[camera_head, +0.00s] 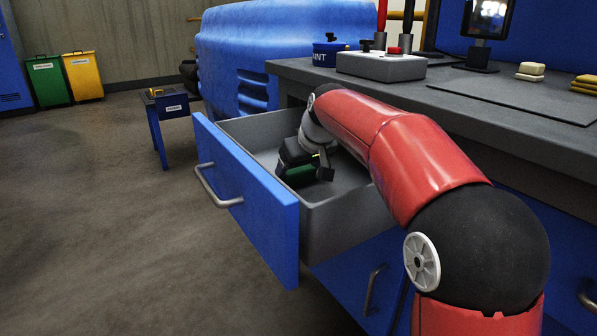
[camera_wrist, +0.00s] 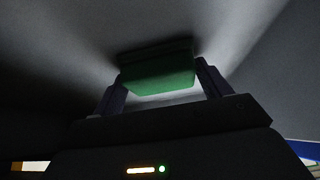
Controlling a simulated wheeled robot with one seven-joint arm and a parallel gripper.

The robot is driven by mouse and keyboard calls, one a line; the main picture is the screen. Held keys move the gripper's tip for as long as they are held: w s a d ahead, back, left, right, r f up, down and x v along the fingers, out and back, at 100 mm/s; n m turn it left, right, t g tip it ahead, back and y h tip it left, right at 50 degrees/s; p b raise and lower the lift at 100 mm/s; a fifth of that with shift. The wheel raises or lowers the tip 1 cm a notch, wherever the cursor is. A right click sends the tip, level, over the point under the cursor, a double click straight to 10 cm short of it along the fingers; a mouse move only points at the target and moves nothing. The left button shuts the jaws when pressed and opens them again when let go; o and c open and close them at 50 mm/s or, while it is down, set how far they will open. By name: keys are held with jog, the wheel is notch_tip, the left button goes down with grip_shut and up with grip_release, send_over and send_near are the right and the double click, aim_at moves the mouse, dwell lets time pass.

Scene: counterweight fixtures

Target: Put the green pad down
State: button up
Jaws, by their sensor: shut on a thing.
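The green pad (camera_head: 300,174) is in the open drawer (camera_head: 338,218), low inside it near the front panel. My gripper (camera_head: 308,172) reaches down into the drawer and is shut on the pad. In the wrist view the green pad (camera_wrist: 158,72) sits between the two fingers of my gripper (camera_wrist: 160,84), with a finger at each side. A dark grey drawer surface lies just beyond it. I cannot tell whether the pad touches the drawer floor.
The drawer's blue front (camera_head: 245,195) and grey side walls stand around my gripper. The workbench top (camera_head: 480,110) is above and right, with a control box (camera_head: 382,65) and stacked pale pads (camera_head: 530,70). A small blue stand (camera_head: 170,106) is at the left.

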jog(key=o, duration=1.1)
jog(key=shift+c, duration=0.2)
jog(key=shift+r, duration=0.25)
jog(key=p+v, duration=0.2)
jog(key=v, duration=0.9)
jog(key=shift+s+d+r, duration=0.15)
jog(key=shift+s+r, duration=0.05)
jog(key=shift+s, duration=0.1)
jog(key=shift+r, duration=0.1)
